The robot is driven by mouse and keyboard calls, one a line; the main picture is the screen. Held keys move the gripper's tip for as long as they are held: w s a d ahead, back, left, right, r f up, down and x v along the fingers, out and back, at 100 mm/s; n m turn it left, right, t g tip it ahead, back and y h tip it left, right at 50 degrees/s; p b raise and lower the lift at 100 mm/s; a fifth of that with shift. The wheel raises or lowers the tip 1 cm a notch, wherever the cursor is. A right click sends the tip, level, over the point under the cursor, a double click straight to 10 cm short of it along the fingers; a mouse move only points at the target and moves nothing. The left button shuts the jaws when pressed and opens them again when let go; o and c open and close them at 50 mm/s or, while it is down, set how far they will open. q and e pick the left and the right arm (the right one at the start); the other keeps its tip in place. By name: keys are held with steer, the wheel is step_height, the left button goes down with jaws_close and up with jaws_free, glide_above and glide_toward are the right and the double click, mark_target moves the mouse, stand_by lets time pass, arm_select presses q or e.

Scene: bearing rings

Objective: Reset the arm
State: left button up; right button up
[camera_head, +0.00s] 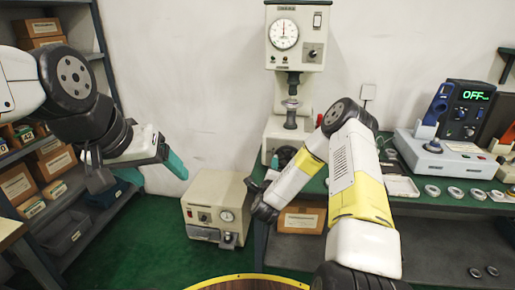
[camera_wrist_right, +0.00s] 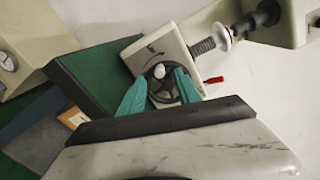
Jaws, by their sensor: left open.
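My left gripper (camera_head: 157,176) shows at the left in the head view. Its teal fingers are apart and empty, hanging in the air in front of the shelving. My right arm (camera_head: 345,170) is bent in the middle of the head view, with its forearm folded down to the left. My right gripper (camera_wrist_right: 160,80) shows in the wrist view with its two teal fingers spread. A round dark part with a pale centre on the press base (camera_wrist_right: 166,58) shows between them; I cannot tell how far off it is. In the head view the right fingers are mostly hidden.
A press with a dial (camera_head: 284,34) stands at the back. A green-topped bench (camera_head: 420,205) carries an "OFF" display device (camera_head: 467,110) and several metal rings (camera_head: 432,190). A beige box machine (camera_head: 215,205) is on the floor. Shelving (camera_head: 75,195) with boxes stands left.

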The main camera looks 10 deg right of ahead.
steer(key=w+a+r+n+g+y, duration=0.15)
steer(key=a+r+n+y, duration=0.3)
steer(key=r+n, duration=0.45)
steer(key=s+a+r+n+g+y, duration=0.1)
steer(key=s+r+n+g+y, duration=0.2)
steer(key=s+r+n, duration=0.5)
steer(key=s+d+r+n+g, duration=0.1)
steer(key=s+r+n+g, duration=0.1)
steer(key=s, duration=0.8)
steer(key=s+d+r+n+g, duration=0.2)
steer(key=s+r+n, duration=0.1)
steer(key=s, duration=0.8)
steer(key=s+d+r+n+g, duration=0.1)
steer(key=s+r+n+g, duration=0.1)
steer(key=s, duration=0.9)
step_height(320, 180, up, 3)
steer(key=shift+d+f+n+h, duration=0.15)
steer(key=shift+d+n+h, duration=0.2)
steer(key=shift+n, duration=0.15)
